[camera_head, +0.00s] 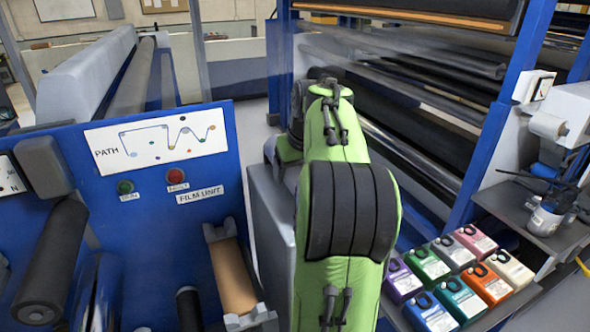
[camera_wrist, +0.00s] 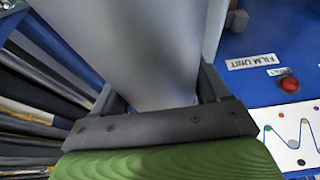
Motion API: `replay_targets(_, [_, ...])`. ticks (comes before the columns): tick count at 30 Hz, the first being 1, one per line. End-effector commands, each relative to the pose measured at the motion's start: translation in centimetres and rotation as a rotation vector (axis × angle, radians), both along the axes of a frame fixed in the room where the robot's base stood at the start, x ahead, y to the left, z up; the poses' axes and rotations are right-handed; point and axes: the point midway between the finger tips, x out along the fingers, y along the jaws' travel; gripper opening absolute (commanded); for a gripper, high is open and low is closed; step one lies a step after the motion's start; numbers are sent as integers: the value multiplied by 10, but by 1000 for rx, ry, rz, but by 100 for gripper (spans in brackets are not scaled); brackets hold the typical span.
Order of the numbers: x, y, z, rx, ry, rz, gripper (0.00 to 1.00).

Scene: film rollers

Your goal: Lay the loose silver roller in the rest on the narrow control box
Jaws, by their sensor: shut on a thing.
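My gripper (camera_wrist: 160,90) shows in the wrist view, with a dark finger on each side of a broad, smooth pale grey piece, which looks like the silver roller (camera_wrist: 135,45). The gripper is shut on it, and its far end runs out of the picture. In the head view my green arm hides the gripper and the roller. A narrow grey box (camera_head: 268,225), seemingly the control box, stands just left of my arm. Its top is largely covered by my arm, so I cannot see its rest or whether the roller touches it.
A blue film unit (camera_head: 150,225) with buttons and a path chart stands left. A brown roller (camera_head: 232,275) lies in a cradle there, and a black roller (camera_head: 52,255) is farther left. Coloured containers (camera_head: 463,270) crowd a shelf at right. Long machine rollers (camera_head: 420,110) run behind my arm.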

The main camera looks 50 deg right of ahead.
Motion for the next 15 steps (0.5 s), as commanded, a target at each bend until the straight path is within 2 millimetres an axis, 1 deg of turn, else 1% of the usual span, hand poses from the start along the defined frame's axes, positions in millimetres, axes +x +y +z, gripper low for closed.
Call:
replay_targets(8, [0,0,1,-2,-2,0,20])
replay_targets(15, [1,0,-7,-2,-1,0,20])
